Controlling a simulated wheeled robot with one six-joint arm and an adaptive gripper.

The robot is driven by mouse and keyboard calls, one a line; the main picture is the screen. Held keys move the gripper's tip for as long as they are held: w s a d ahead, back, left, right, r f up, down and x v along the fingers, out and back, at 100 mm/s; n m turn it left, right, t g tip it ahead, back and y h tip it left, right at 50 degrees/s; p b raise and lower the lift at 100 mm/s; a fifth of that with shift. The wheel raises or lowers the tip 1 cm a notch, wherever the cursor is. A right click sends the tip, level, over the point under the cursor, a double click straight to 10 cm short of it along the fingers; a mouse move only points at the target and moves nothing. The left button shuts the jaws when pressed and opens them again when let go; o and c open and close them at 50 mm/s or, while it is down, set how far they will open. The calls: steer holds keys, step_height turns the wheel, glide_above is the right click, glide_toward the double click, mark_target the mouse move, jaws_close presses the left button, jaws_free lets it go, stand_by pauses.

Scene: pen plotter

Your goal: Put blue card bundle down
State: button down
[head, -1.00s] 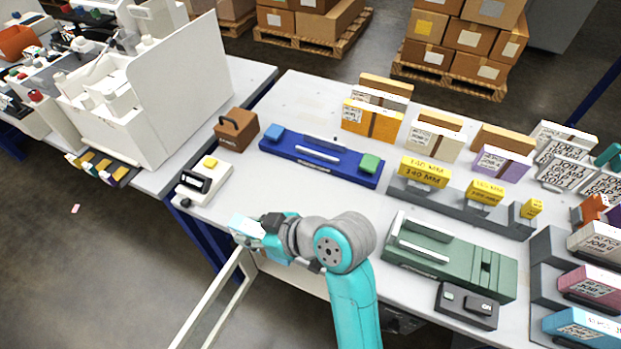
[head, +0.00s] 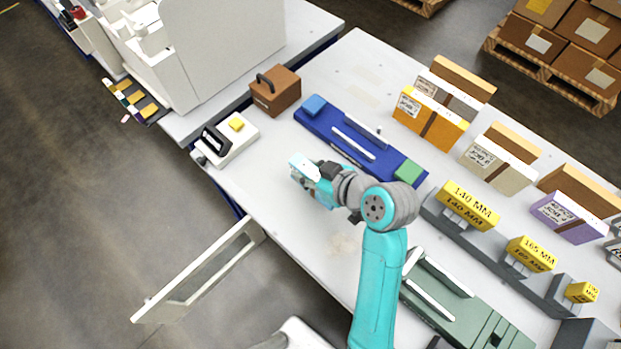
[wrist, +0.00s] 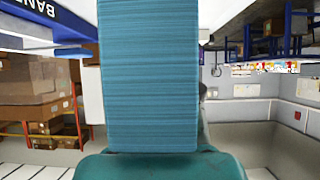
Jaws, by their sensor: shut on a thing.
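The blue card bundle (wrist: 148,85) fills the middle of the wrist view, with its layered card edges showing as fine lines. In the head view its pale end (head: 302,165) shows at the tip of my arm. My gripper (head: 318,182) is shut on the bundle, near the front edge of the blue fixture (head: 335,137). The bundle appears to be above the white table (head: 275,185); whether it touches anything cannot be told. My gripper hides part of it.
A white device with a yellow button (head: 236,124) and a brown box with a handle (head: 275,92) stand to the left. Orange (head: 430,116) and cream (head: 498,163) bundles stand to the right. A green fixture (head: 465,310) lies in front. Bare table shows left of my arm.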

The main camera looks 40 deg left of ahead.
steer(key=shift+f, duration=2.2)
steer(key=c, duration=0.8)
jaws_free()
steer(key=shift+f, duration=0.1)
steer(key=shift+d+r, duration=0.1)
steer(key=shift+r, duration=0.1)
steer(key=v, duration=1.1)
steer(key=shift+d+r, duration=0.25)
steer(key=shift+d, duration=0.05)
steer(key=shift+s, duration=0.2)
